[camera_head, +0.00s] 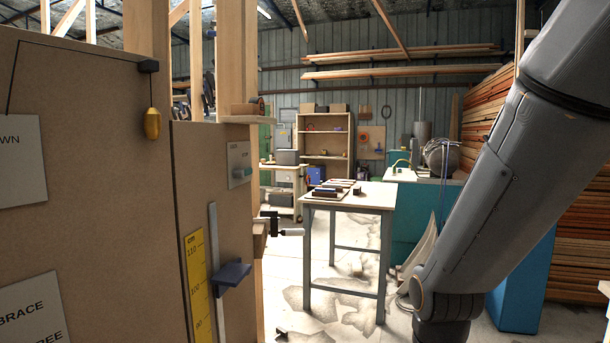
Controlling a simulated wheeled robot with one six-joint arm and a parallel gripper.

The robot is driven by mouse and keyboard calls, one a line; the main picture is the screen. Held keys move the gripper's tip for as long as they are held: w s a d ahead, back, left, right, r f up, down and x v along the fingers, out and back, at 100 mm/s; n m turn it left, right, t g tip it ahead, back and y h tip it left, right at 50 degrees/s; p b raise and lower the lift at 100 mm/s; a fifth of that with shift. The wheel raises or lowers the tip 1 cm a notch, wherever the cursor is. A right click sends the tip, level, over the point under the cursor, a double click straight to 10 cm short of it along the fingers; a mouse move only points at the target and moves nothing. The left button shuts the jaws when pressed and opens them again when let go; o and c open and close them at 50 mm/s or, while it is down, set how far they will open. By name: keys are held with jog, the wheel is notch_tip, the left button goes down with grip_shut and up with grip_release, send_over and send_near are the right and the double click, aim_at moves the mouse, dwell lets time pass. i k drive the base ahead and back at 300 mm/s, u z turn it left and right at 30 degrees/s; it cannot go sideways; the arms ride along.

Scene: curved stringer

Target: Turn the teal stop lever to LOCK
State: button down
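A small teal lever (241,173) sits on a light grey plate (234,158) fixed to the brown panel, left of the picture's middle. The lever lies about level, pointing sideways. Any LOCK marking on the plate is too small to read. My arm comes down from the upper right to the bottom edge, well to the right of the lever and apart from it. My gripper is outside the picture, so its fingers are hidden.
A yellow scale (197,285) and a dark blue ledge (232,277) on a metal rail are below the lever. A brass plumb bob (152,124) hangs at left. A clamp-like piece (278,228) juts from the panel's edge. A workbench (352,196) stands behind open floor.

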aim_at(236, 173)
jog(key=z, duration=0.05)
jog(key=i, duration=1.35)
jog(key=u, duration=0.65)
